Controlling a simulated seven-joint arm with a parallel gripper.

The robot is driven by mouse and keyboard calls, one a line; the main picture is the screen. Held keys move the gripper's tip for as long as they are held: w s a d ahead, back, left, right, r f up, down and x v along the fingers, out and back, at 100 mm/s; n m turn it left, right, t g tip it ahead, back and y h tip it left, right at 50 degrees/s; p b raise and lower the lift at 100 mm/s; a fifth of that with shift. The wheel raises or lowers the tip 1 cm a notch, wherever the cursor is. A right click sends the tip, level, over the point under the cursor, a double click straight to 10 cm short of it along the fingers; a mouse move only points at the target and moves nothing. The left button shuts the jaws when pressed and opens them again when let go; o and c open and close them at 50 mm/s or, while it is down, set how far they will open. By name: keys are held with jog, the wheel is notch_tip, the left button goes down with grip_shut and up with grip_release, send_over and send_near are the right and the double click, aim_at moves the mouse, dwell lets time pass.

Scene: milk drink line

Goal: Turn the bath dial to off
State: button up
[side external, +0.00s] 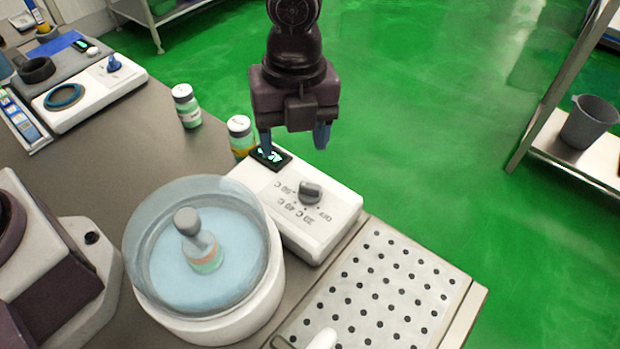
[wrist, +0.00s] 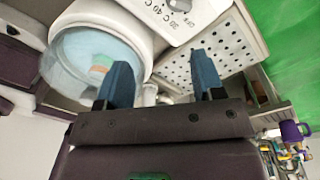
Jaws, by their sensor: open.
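The bath dial (side external: 310,192) is a small grey knob on the white control box of the water bath. Marks for OFF and several temperatures surround it; I cannot tell which mark it points to. In the wrist view the dial (wrist: 193,4) shows only partly at the top edge. My gripper (side external: 294,142) is open and empty, with blue fingers spread apart. It is above and behind the dial, not touching it. Its fingers also show in the wrist view (wrist: 162,72). The round bath (side external: 135,275) holds blue water and a bottle with a grey top (side external: 204,250).
A lit display (side external: 270,156) sits on the box's far end, below my gripper. Two capped bottles, one white-green (side external: 187,106) and one yellowish (side external: 240,133), stand beyond. A perforated tray (side external: 400,285) lies right of the box. Another white device (side external: 95,92) stands at far left.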

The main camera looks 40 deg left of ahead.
aim_at(310, 185)
jog(key=f+m, duration=0.2)
jog(key=f, duration=0.2)
jog(key=w+f+m, duration=0.1)
jog(key=f+m, duration=0.1)
jog(key=f, duration=0.1)
jog(key=w+f+m, duration=0.1)
jog(key=f, duration=0.3)
jog(key=shift+w+d+f+m+t, duration=0.2)
jog(key=shift+d+f+m+t, duration=0.1)
jog(key=shift+d+m+t, duration=0.1)
jog(key=c, duration=0.9)
